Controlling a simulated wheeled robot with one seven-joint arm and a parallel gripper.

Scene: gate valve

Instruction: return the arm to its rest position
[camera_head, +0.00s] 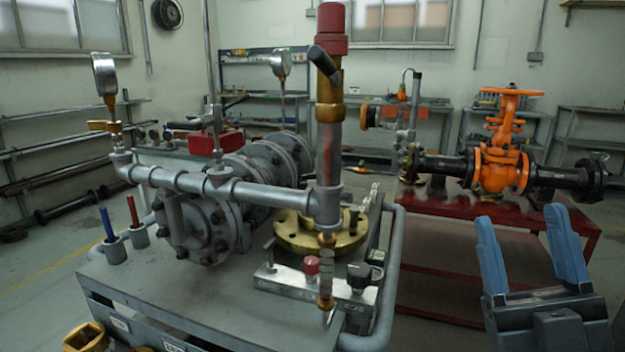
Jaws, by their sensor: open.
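My gripper (529,248) is at the lower right of the head view. Its two blue fingers point up and stand wide apart, with nothing between them. It appears in front of the red table. The orange gate valve (497,170), with an orange handwheel on top, sits in a dark flanged pipe on the red table (450,243) at the right. In the picture the valve is above and behind my gripper, and the two appear apart. The rest of my arm is mostly out of view.
A grey bench (150,285) with grey piping, gauges, a brass flange (300,238) and a tall brass relief valve with a red cap (331,22) fills the left and middle. A grey tube rail (388,290) runs along its right side. Shelves (270,90) line the back wall. Floor shows at left.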

